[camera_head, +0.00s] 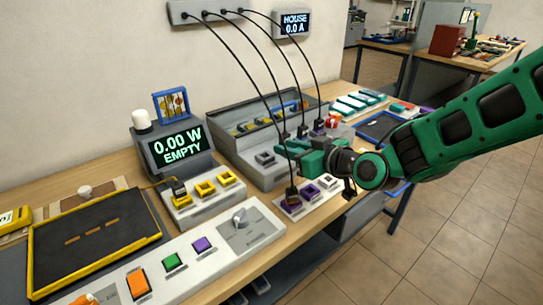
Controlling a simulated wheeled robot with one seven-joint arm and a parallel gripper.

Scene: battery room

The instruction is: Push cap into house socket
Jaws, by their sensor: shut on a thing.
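My gripper (301,157) reaches in from the right, above the row of house sockets. It is shut, with the black cable running down at its fingertips. The dark cap (292,193) at the end of that cable shows just below the fingers. It stands upright at the nearest purple-rimmed socket (290,207) of the white house strip (308,207). How deep it sits, and the exact grip on it, are too small to tell. Another purple-rimmed socket (310,190) and a white-rimmed one (328,181) lie beyond.
Black cables hang from the wall box (205,12) to plugs on a grey unit (262,165) behind my gripper. A meter (178,145) reads 0.00 W EMPTY. A yellow-socket block (205,196) and a button panel (180,258) stand left. Open floor lies right.

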